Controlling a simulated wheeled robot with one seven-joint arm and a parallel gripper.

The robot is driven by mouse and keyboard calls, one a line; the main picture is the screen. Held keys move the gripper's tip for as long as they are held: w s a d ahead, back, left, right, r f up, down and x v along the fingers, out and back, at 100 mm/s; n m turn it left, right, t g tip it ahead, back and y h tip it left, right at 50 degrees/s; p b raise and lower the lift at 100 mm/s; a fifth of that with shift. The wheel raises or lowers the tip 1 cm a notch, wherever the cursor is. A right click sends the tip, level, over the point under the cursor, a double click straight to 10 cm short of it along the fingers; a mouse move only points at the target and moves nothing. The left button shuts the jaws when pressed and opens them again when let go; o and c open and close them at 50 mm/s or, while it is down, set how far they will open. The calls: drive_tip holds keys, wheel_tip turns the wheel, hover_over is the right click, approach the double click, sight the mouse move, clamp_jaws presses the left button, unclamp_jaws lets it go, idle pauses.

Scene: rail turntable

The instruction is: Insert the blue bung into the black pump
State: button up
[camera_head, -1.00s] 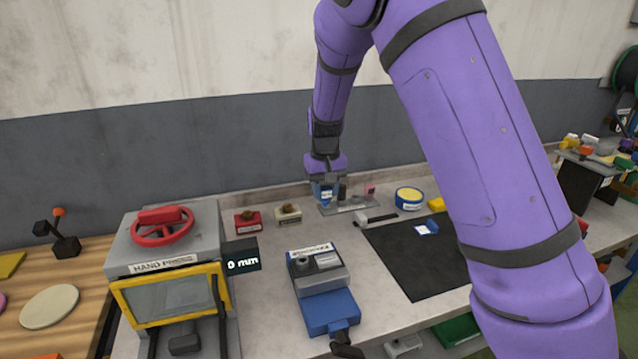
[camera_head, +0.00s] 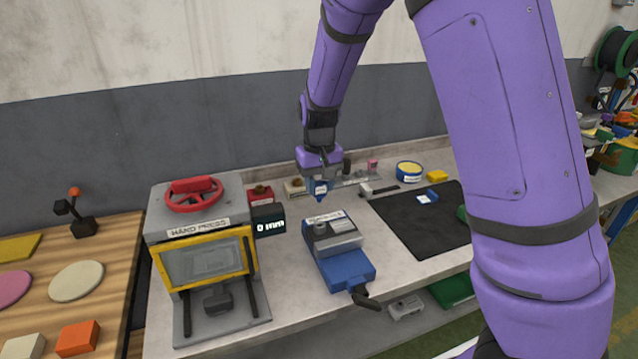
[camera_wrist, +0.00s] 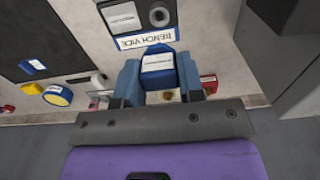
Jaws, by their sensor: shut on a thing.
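The blue bung (camera_head: 321,188), with a white label, is in my gripper (camera_head: 320,178), held above the bench behind the bench vice. In the wrist view the bung (camera_wrist: 158,66) sits between the two blue fingers of my gripper (camera_wrist: 160,76), which is shut on it. The blue bench vice (camera_head: 343,265) holds a dark grey labelled body with a round upright opening, which I take as the black pump (camera_head: 338,240). In the wrist view this pump (camera_wrist: 137,15) lies beyond the bung, its round opening at the upper right. The bung and pump are apart. The bung's lower end is hard to see.
A hand press (camera_head: 205,255) stands left of the vice. A black mat (camera_head: 410,228) lies to its right, with a small blue labelled part (camera_head: 427,197) on it. A red block (camera_head: 260,196), a beige block (camera_head: 295,188) and a round yellow-topped tin (camera_head: 409,171) stand at the back.

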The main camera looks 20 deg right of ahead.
drive_tip(key=shift+f, duration=2.9)
drive_tip(key=shift+f, duration=1.7)
drive_tip(key=o, duration=1.1)
drive_tip(key=shift+r, duration=0.1)
wheel_tip(320, 180, up, 11)
drive_tip(key=shift+f, duration=0.15)
